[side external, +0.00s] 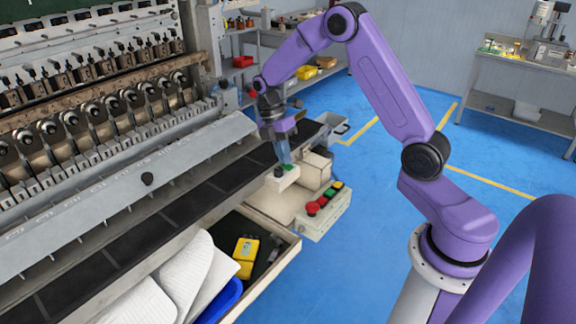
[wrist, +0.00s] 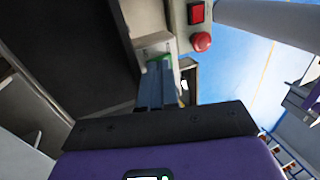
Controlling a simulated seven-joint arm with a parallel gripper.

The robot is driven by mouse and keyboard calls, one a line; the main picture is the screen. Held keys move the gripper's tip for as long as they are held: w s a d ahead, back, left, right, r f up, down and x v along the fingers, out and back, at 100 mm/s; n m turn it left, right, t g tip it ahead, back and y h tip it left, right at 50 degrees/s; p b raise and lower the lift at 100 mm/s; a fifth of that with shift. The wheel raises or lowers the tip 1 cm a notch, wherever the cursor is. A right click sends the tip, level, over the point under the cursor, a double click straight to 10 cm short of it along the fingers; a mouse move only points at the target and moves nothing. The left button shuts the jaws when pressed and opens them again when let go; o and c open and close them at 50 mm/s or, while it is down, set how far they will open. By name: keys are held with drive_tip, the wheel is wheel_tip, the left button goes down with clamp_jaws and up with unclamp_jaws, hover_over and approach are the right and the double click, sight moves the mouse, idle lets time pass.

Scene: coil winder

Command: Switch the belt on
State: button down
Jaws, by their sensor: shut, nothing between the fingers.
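The dark belt (side external: 150,225) runs diagonally along the front of the winder; it also shows in the wrist view (wrist: 75,50) at the left. At its far end sits a small cream switch box (side external: 284,181) with a green part (side external: 289,167) and a black knob (side external: 279,172) on top. My gripper (side external: 286,161) points down at this box, its shut, empty fingers right at the green part. In the wrist view the fingertips (wrist: 159,64) cover most of the green, so I cannot tell whether they touch it.
A control panel (side external: 318,222) with a red mushroom button (side external: 312,208) and coloured buttons stands right beside the gripper. An open drawer (side external: 285,258) holds a yellow device (side external: 246,249). White sheets (side external: 185,275) and a blue bin (side external: 222,302) lie in front. Blue floor is clear to the right.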

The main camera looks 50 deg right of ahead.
drive_tip(key=shift+f, duration=0.15)
drive_tip(key=shift+r, duration=3.55)
drive_tip(key=s+a+r+m+t, duration=0.2)
drive_tip(key=s+a+r, duration=0.2)
drive_tip(key=s+a, duration=0.8)
drive_tip(key=s+f+m+t, duration=0.1)
drive_tip(key=s+m, duration=0.2)
drive_tip(key=s, duration=1.5)
drive_tip(key=shift+s+a+t, duration=0.15)
drive_tip(key=shift+t, duration=0.15)
